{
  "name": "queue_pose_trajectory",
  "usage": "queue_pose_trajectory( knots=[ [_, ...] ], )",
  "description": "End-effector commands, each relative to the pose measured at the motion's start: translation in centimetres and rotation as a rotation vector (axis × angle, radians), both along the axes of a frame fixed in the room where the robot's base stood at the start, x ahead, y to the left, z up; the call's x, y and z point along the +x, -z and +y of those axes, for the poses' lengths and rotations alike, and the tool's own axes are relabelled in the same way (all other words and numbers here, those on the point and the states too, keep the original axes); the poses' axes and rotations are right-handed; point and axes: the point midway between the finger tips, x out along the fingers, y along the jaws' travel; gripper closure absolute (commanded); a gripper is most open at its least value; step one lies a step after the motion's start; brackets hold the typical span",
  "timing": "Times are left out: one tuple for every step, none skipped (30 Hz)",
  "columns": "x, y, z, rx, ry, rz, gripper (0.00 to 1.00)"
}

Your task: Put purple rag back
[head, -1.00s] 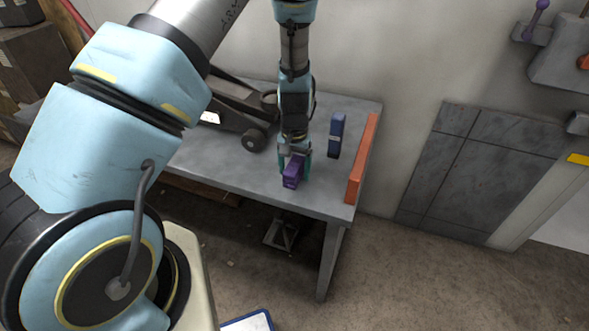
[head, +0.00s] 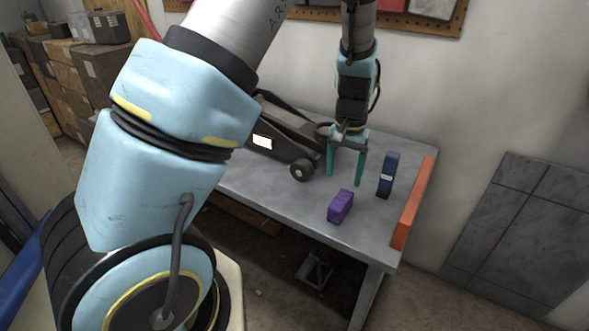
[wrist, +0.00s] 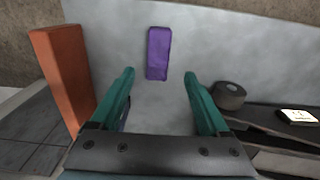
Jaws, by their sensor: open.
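The purple rag (head: 341,206) is a small folded block lying on the grey workbench (head: 285,200) near its front edge. It also shows in the wrist view (wrist: 158,54), beyond my fingertips and between their lines. My gripper (head: 344,180) has teal fingers spread apart with nothing between them. It is above the bench, behind the rag and apart from it. The fingers also show in the wrist view (wrist: 160,92).
An orange block (head: 413,203) lines the right edge. A black floor jack (head: 285,145) lies at the left. Bare bench surrounds the rag.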

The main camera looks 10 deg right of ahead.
Motion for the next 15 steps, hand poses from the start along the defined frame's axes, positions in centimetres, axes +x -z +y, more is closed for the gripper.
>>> queue_pose_trajectory(
  knots=[
    [0.0,-0.1,0.0,0.0,-0.001,0.0,0.21],
    [0.1,-0.1,0.1,-0.001,-0.003,-0.001,0.21],
    [0.2,-0.3,0.5,-0.003,-0.011,0.0,0.21],
    [0.4,-0.5,0.9,-0.005,-0.022,-0.001,0.21],
    [0.6,-0.8,1.6,-0.009,-0.037,-0.001,0.21],
    [0.9,-1.4,2.8,-0.013,-0.064,-0.001,0.21],
    [1.2,-1.9,3.9,-0.019,-0.088,-0.003,0.21],
    [1.5,-2.4,5.2,-0.025,-0.117,-0.005,0.21],
    [1.8,-3.3,7.2,-0.033,-0.16,-0.008,0.21],
    [1.9,-3.9,8.9,-0.039,-0.193,-0.009,0.21],
    [2.0,-4.6,10.6,-0.045,-0.23,-0.013,0.21],
    [2.0,-5.4,12.9,-0.052,-0.275,-0.021,0.21],
    [1.8,-6.0,14.5,-0.058,-0.31,-0.026,0.21],
    [1.6,-6.6,16.1,-0.062,-0.343,-0.033,0.21],
    [1.2,-7.3,18.2,-0.066,-0.387,-0.042,0.21]
  ],
)
